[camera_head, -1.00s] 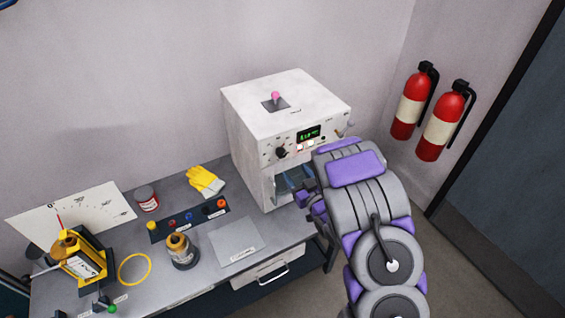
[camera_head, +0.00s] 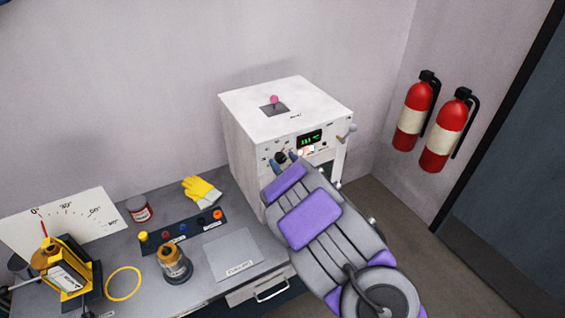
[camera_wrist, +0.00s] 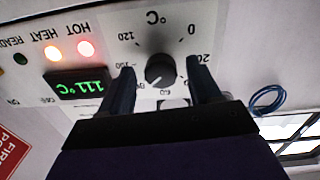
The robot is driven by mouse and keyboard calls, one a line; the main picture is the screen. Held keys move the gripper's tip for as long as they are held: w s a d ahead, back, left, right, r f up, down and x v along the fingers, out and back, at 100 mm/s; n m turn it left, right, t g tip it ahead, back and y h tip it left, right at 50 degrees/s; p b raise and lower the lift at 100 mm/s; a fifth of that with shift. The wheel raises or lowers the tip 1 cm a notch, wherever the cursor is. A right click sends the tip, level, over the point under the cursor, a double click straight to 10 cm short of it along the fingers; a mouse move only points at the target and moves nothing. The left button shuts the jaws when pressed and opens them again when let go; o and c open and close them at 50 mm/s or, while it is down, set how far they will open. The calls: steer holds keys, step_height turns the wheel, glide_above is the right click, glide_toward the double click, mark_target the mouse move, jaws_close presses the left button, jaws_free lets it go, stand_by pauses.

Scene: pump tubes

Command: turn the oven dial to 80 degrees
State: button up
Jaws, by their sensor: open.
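The white oven (camera_head: 243,150) stands at the back right of the bench. Its black dial (camera_wrist: 160,70) shows in the wrist view, on a panel that appears upside down. My gripper (camera_wrist: 161,66) is open, with one finger on each side of the dial; I cannot tell whether either touches it. A white mark on the dial lies near the low side in the picture, by the 60 and 80 labels; the exact setting is unclear. The green display (camera_wrist: 82,87) reads about 111 °C. In the head view my gripper (camera_head: 284,160) is at the oven front and partly covers the dial.
The bench at left holds yellow gloves (camera_head: 201,190), a jar (camera_head: 174,262), a yellow ring (camera_head: 124,284) and a yellow device (camera_head: 62,270). Two red fire extinguishers (camera_head: 440,130) hang on the right wall. The HEAT and HOT lamps (camera_wrist: 84,48) glow.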

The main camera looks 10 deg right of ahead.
steer(key=shift+w+a, duration=0.1)
steer(key=shift+w, duration=0.35)
steer(key=shift+a, duration=0.1)
steer(key=shift+c, duration=0.4)
steer(key=c, duration=1)
steer(key=shift+o, duration=0.2)
steer(key=shift+n+b, duration=0.35)
steer(key=shift+n, duration=0.05)
steer(key=o, duration=1)
steer(key=shift+o, duration=0.2)
